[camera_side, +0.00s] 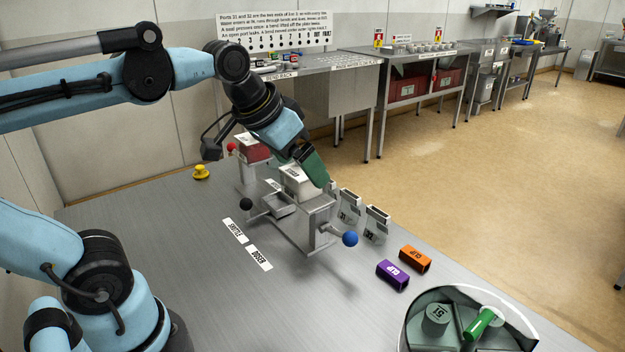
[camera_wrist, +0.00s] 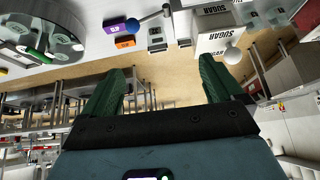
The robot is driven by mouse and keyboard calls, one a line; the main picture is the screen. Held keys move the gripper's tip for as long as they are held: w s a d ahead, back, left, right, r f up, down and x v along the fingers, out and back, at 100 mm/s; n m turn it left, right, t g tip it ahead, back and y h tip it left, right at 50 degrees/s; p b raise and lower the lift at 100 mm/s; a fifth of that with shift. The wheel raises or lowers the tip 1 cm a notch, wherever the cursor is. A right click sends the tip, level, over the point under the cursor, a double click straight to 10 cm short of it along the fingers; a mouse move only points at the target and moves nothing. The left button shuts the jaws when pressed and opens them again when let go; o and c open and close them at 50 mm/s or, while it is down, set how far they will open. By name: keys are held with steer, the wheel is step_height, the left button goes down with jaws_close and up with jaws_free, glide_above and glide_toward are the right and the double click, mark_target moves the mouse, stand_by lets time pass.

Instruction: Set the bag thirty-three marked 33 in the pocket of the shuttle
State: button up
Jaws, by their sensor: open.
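Two small grey upright pouch-like pieces with dark tops stand on the table right of the metal frame, one nearer the frame (camera_side: 350,206) and one nearer the clips (camera_side: 377,223). Their marks are too small to read surely, so I cannot tell which is bag 33. A small open metal tray (camera_side: 279,204), possibly the shuttle, sits on the frame's left side near a black ball knob; its pocket is not clear. My gripper (camera_side: 318,175) points down-right above the frame's right end, near the white box. In the wrist view its green fingers (camera_wrist: 163,92) are apart, with nothing between them.
A white box (camera_side: 297,180) and a red box (camera_side: 252,148) stand behind the tray. A blue knob (camera_side: 350,239) sticks out at the frame's right.

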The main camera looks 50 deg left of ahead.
steer(key=w+a+r+g, duration=0.1)
steer(key=w+a+g, duration=0.1)
steer(key=w+a, duration=0.55)
steer(key=w+a+r+g, duration=0.1)
steer(key=w+a+g, duration=0.25)
steer(key=w, duration=0.75)
steer(key=shift+g, duration=0.45)
steer(key=a+f, duration=0.1)
steer(key=f, duration=0.4)
steer(key=w+a+f, duration=0.1)
steer(key=a+f, duration=0.1)
steer(key=f, duration=0.4)
steer(key=a+f, duration=0.2)
steer(key=f, duration=0.3)
steer(key=shift+w+f, duration=0.35)
steer(key=shift+w, duration=0.05)
steer(key=shift+a+f, duration=0.15)
steer(key=shift+f, duration=1.2)
steer(key=shift+a+f, duration=0.1)
steer(key=shift+f, duration=1.2)
steer(key=shift+c, duration=0.2)
steer(key=c, duration=1.1)
